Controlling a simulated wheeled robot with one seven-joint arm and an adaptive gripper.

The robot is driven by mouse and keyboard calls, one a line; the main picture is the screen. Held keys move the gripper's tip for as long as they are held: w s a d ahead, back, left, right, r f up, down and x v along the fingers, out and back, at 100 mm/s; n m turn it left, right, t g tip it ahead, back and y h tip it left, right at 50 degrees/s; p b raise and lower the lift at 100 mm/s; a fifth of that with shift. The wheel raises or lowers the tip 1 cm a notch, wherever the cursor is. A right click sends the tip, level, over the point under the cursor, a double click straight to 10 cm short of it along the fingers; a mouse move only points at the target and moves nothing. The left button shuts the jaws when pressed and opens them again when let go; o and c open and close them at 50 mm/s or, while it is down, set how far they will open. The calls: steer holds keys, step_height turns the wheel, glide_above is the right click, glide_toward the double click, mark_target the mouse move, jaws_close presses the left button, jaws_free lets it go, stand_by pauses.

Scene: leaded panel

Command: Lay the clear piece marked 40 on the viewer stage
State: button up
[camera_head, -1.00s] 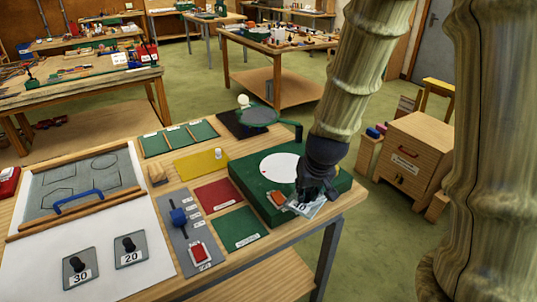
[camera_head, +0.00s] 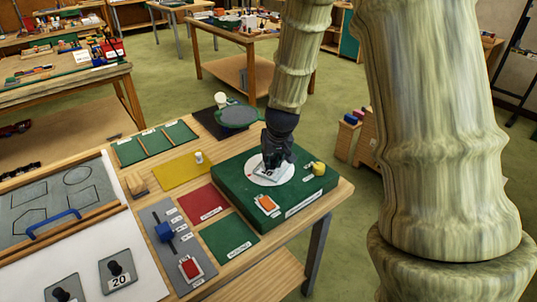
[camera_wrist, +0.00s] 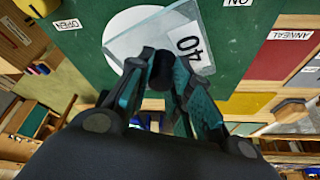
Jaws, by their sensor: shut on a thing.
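The clear piece marked 40 (camera_wrist: 186,40) is a square glass plate with a white label and a dark knob. My gripper (camera_wrist: 163,75) is shut on its knob, and it also shows in the head view (camera_head: 272,165). The piece is over the white disc (camera_wrist: 128,22) of the green viewer box, overlapping its edge in the wrist view. The viewer stage, the white round disc (camera_head: 284,176), is partly hidden by my gripper and the piece. I cannot tell whether the piece touches the disc.
The green box (camera_head: 240,188) bears an orange-red switch (camera_head: 267,204) and a yellow knob (camera_head: 318,168). A clear piece marked 20 (camera_head: 118,270) lies on the white sheet at lower left. A red mat (camera_head: 203,203) and a yellow mat (camera_head: 181,172) lie beside the box.

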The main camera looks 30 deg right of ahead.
steer(key=shift+w+d+f+p, duration=0.1)
steer(key=shift+w+d+p, duration=0.25)
steer(key=shift+w, duration=0.5)
steer(key=shift+w+d+f+p, duration=0.1)
steer(key=shift+w+d+p, duration=0.2)
steer(key=shift+w, duration=0.55)
steer(key=shift+w+d+f+p, duration=0.1)
steer(key=shift+w+d+p, duration=0.25)
steer(key=shift+w, duration=0.5)
steer(key=shift+d+f+p, duration=0.1)
steer(key=shift+f+p, duration=0.55)
steer(key=shift+f, duration=1.15)
steer(key=shift+f, duration=0.15)
steer(key=o, duration=0.9)
steer(key=shift+c, duration=0.2)
steer(key=shift+b+v, duration=1.4)
steer(key=shift+v, duration=4.75)
steer(key=shift+w, duration=0.1)
